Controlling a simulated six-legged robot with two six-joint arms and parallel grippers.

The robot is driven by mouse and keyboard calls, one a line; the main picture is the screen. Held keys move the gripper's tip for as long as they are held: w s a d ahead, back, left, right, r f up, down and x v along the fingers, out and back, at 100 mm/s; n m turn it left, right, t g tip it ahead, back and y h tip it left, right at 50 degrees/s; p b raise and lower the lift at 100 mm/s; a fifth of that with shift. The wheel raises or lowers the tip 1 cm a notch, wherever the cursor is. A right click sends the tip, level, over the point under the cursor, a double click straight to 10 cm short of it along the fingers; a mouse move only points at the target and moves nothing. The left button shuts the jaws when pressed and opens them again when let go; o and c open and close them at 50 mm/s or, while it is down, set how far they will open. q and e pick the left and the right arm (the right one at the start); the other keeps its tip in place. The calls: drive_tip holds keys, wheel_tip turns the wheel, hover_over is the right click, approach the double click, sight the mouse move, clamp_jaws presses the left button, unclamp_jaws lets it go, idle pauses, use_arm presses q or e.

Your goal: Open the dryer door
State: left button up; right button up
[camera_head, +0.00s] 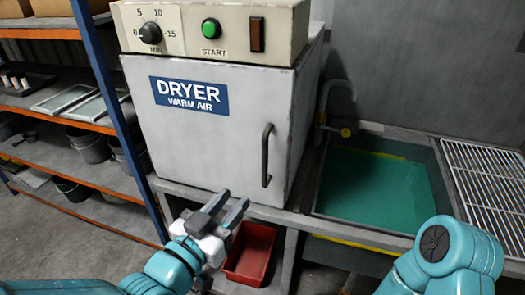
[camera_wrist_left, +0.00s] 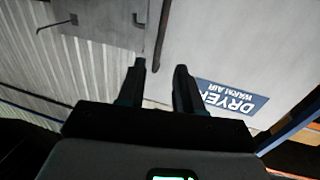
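The dryer (camera_head: 225,110) is a grey box with a blue "DRYER WARM AIR" label, and its front door looks shut. A dark vertical bar handle (camera_head: 266,155) is on the right side of the door. My left gripper (camera_head: 234,202) is open and empty, in front of the door's lower edge, below and left of the handle and apart from it. In the left wrist view the label (camera_wrist_left: 232,99) appears upside down. The two gripper fingers (camera_wrist_left: 160,68) are spread there, and the handle (camera_wrist_left: 162,32) shows beyond them. My right arm enters at lower right; its gripper is out of view.
A control panel (camera_head: 212,33) with a dial and green button tops the dryer. A sink with green liquid (camera_head: 370,190) and a wire rack (camera_head: 488,180) are at right. A red bin (camera_head: 252,252) sits below the dryer. Shelving with an upright blue post (camera_head: 120,115) stands left.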

sight(263, 165)
use_arm(q)
drive_tip(key=p+x, duration=0.2)
drive_tip(key=x, duration=1.1)
drive_tip(key=shift+s, duration=0.1)
drive_tip(key=shift+w+d+p, duration=0.25)
drive_tip(key=shift+w+p, duration=0.05)
drive_tip(key=shift+w, duration=0.15)
drive_tip(key=shift+s, duration=0.1)
use_arm(e)
drive_tip(key=r, duration=0.4)
drive_tip(key=shift+s+d+r, duration=0.1)
drive_tip(key=shift+s+d, duration=0.05)
drive_tip(key=shift+s, duration=0.1)
use_arm(q)
clamp_jaws()
